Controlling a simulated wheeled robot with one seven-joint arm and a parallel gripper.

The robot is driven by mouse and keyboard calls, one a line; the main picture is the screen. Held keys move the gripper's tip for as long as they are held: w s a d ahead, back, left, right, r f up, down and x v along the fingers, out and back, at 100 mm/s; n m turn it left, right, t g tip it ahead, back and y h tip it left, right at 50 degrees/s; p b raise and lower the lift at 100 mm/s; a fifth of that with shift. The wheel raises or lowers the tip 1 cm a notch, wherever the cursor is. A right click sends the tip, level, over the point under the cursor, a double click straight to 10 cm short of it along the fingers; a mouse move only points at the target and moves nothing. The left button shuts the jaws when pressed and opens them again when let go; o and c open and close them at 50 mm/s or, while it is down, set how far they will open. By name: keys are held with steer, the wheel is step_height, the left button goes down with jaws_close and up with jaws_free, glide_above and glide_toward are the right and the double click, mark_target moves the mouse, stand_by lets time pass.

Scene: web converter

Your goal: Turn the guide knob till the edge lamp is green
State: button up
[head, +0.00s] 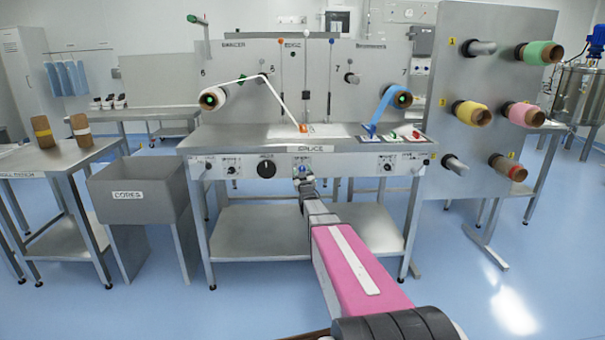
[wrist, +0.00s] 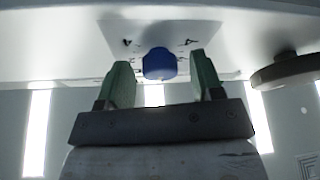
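The blue knob (wrist: 159,64) on the console's white label plate shows in the wrist view, and its blue also shows in the head view (head: 301,168) at the end of my arm. My gripper (wrist: 160,72) is open. Its two green fingers stand left and right of the knob with a gap on each side.
A large black dial (head: 266,169) is left of the blue knob on the same front; a dark round part (wrist: 285,70) shows at right in the wrist view. A bin marked CORES (head: 128,195) and a roll rack (head: 480,110) flank the machine.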

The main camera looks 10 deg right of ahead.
steer(key=c, duration=0.9)
steer(key=shift+m, duration=0.3)
steer(key=shift+a+m+g+h, duration=0.1)
steer(key=shift+m+g+h, duration=0.15)
steer(key=shift+m+h, duration=1.3)
steer(key=shift+a+m+g+h, duration=0.2)
steer(key=shift+m+h, duration=0.55)
steer(key=shift+m, duration=1.6)
steer(key=shift+d+m, duration=0.15)
steer(key=shift+m, duration=0.15)
steer(key=o, duration=0.9)
steer(key=shift+o, duration=0.2)
steer(key=v, duration=1)
steer(key=shift+s, duration=0.4)
